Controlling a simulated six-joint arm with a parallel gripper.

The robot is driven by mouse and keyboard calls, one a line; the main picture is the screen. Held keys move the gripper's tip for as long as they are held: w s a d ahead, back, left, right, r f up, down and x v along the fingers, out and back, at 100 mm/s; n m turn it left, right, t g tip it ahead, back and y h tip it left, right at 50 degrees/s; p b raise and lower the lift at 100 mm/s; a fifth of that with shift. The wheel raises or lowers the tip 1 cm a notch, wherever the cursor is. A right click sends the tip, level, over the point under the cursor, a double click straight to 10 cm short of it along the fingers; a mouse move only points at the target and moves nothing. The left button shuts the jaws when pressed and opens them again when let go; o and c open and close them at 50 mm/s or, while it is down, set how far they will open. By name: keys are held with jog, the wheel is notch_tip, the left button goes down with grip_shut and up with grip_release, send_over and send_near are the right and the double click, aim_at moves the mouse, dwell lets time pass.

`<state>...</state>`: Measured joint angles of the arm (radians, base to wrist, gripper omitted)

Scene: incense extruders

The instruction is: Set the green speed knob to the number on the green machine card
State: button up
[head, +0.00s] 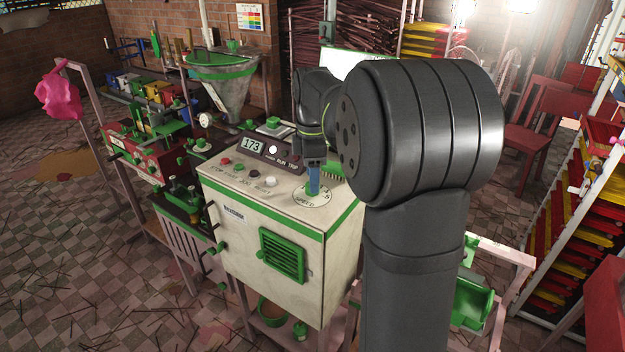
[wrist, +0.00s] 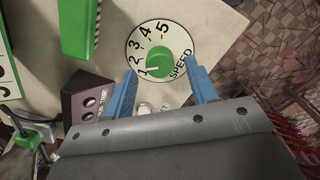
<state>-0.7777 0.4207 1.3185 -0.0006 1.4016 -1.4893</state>
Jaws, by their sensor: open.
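The green speed knob (wrist: 148,66) sits on a round white dial (wrist: 136,38) marked 1 to 5 and SPEED. A pale mark on the knob appears to point toward the 1 side. My gripper (wrist: 162,73) is open, its blue fingers on either side of the knob; contact cannot be told. In the head view my gripper (head: 314,180) points down over the dial (head: 325,199) and largely hides the knob. A white, green-edged card (wrist: 8,80) is cut off at the wrist view's left edge; only part of a black character shows, not surely readable.
The dial is on the top corner of the cream machine (head: 260,212). A display box (head: 253,146) reading 173 and several coloured buttons stand left of it. A green bar (wrist: 78,25) lies near the dial. Green-handled equipment (head: 180,200) stands farther left.

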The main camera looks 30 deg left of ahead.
jog(key=shift+f, duration=1)
jog(key=c, duration=1)
